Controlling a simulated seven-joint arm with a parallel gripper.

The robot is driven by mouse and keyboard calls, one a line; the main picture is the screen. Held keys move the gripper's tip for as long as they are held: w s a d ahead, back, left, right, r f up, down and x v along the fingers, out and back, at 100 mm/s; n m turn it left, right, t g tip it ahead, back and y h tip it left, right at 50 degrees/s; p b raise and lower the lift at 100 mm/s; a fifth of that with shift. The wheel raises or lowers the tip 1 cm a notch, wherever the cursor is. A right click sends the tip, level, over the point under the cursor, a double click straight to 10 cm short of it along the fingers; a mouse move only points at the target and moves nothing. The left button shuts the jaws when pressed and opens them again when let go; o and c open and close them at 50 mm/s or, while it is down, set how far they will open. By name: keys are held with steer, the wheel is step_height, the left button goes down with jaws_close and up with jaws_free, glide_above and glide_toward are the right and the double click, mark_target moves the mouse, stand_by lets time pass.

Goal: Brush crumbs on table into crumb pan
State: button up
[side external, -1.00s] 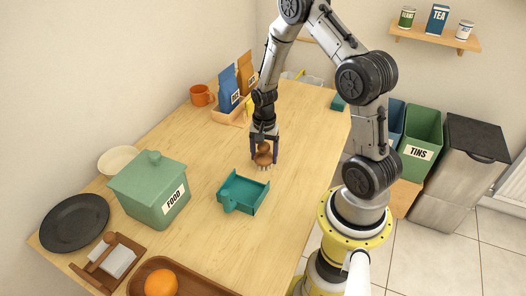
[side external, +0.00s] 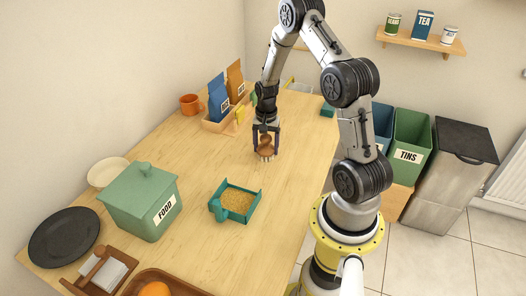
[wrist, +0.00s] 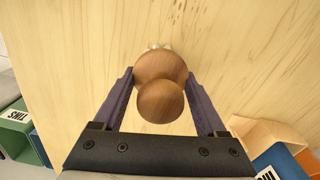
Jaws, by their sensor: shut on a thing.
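A round wooden brush (side external: 265,150) with pale bristles stands upright at the tabletop. My gripper (side external: 266,146) is shut on it, one finger on each side. In the wrist view the brush's wooden knob and body (wrist: 160,102) sit between my gripper's fingers (wrist: 159,74), with a few bristles showing beyond. The teal crumb pan (side external: 238,219) lies on the table nearer the camera, apart from the brush. A layer of golden-brown crumbs (side external: 237,201) is in it. I see no crumbs on the bare wood.
A green food box (side external: 140,205), a dark plate (side external: 64,237) and a napkin holder (side external: 100,272) stand at the left and front. A rack with coffee bags (side external: 218,100) and an orange mug (side external: 190,104) are at the back left. The tabletop around the brush is clear.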

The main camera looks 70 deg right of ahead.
steer(key=shift+d, duration=0.9)
steer(key=shift+a, duration=5.85)
step_height(320, 180, up, 8)
steer(key=shift+r, duration=0.15)
